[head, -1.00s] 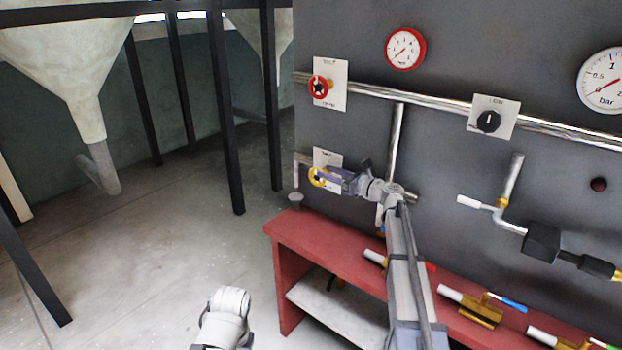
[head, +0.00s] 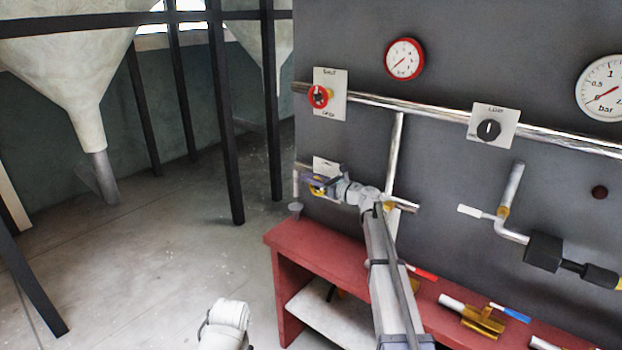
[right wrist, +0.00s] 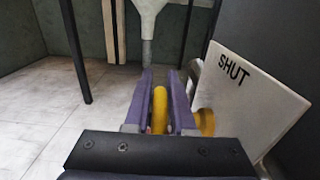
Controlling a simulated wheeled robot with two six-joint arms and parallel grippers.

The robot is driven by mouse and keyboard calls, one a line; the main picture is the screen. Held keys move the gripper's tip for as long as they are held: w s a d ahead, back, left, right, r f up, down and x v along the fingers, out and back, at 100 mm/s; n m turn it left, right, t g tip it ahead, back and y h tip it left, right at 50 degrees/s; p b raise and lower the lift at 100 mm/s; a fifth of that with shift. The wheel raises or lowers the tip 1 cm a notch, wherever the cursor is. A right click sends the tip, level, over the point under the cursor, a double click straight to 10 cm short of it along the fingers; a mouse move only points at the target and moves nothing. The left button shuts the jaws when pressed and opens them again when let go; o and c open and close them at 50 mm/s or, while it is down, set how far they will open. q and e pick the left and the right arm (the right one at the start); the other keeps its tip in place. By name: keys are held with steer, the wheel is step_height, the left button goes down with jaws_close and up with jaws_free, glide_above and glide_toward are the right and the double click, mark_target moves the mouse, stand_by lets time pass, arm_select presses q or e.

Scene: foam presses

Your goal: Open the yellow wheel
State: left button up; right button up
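The yellow wheel (head: 316,190) sits low at the left edge of the grey panel, in front of a white plate (head: 326,164) that is partly hidden. In the head view my right gripper (head: 322,184) is at the wheel and covers much of it. In the right wrist view the wheel's rim (right wrist: 160,108) stands between the two purple fingers (right wrist: 163,90), which close in on it from both sides. The yellow hub shows to the right of the right finger. The plate beside it (right wrist: 245,95) reads SHUT.
A red valve wheel (head: 318,97) is above on the same panel, below a red-rimmed gauge (head: 404,59). A black knob (head: 488,130) is to the right. Steel pipes cross the panel. A red bench (head: 290,240) stands below with several fittings. The floor to the left is clear.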

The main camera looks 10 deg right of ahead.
mark_target(310, 189)
jaws_close()
steer(key=shift+r+p, duration=0.15)
steer(key=shift+p, duration=0.6)
steer(key=f+g+h+p, duration=0.1)
steer(key=g+h+p, duration=0.1)
steer(key=p, duration=0.3)
steer(key=f+g+h+p, duration=0.1)
steer(key=g+h+p, duration=0.2)
steer(key=g+p, duration=0.1)
steer(key=w+f+g+h+p, duration=0.1)
steer(key=f+g+h+p, duration=0.1)
steer(key=g+h+p, duration=0.1)
steer(key=shift+a+f+g+p, duration=0.1)
steer(key=shift+a+g+p, duration=0.2)
steer(key=shift+g+p, duration=0.75)
steer(key=shift+s+d+f+g+h+p, duration=0.1)
steer(key=shift+s+f+g+h+p, duration=0.15)
steer(key=shift+g+h, duration=0.25)
steer(key=shift+s+d+f+g+h+p, duration=0.15)
steer(key=shift+f+g+h+p, duration=0.15)
steer(key=shift+g+h, duration=0.2)
